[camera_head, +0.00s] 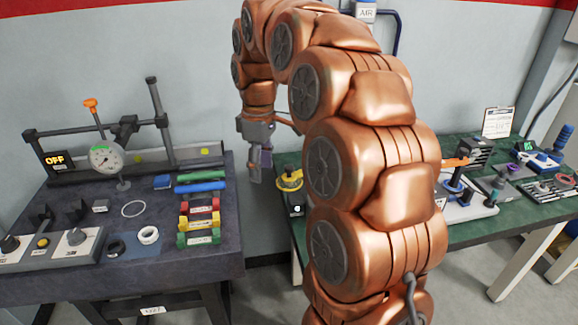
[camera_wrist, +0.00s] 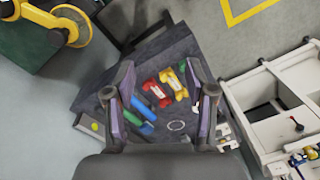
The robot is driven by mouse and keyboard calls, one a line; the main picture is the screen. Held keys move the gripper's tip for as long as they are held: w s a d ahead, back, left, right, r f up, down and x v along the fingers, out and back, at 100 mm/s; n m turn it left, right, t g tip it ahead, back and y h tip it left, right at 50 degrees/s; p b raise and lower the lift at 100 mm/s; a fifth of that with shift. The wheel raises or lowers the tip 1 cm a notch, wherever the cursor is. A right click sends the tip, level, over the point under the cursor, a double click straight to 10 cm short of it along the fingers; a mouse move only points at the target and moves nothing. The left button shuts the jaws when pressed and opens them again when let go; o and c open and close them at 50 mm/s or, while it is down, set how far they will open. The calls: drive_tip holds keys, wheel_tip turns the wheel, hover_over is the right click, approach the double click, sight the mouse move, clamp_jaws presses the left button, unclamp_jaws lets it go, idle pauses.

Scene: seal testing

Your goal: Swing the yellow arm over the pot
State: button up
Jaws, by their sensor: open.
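The yellow arm (camera_head: 289,183) is at the near left corner of the green bench (camera_head: 276,166), partly hidden by my arm. In the wrist view the yellow arm (camera_wrist: 38,15) shows at the upper left, with a rounded yellow end beside the green bench corner. I cannot make out the pot clearly in either view. My gripper (camera_head: 258,165) hangs in the gap between the two benches, left of the yellow arm and apart from it. In the wrist view my gripper (camera_wrist: 163,85) has its fingers spread, with nothing between them.
The dark bench (camera_head: 150,200) at left holds a dial gauge (camera_head: 105,157), coloured blocks (camera_head: 200,222), rings and a control box (camera_head: 55,247). The green bench at right carries several fixtures (camera_head: 465,190). Floor shows between the benches.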

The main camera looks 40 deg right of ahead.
drive_tip(key=w+d+f+n, duration=0.1)
drive_tip(key=w+d, duration=0.5)
drive_tip(key=d, duration=0.1)
drive_tip(key=n+b, duration=0.1)
hover_over(289, 167)
drive_tip(key=shift+f, duration=0.7)
drive_tip(key=shift+d+f+p, duration=0.1)
drive_tip(key=shift+f+p, duration=0.45)
drive_tip(key=shift+f, duration=3.3)
clamp_jaws()
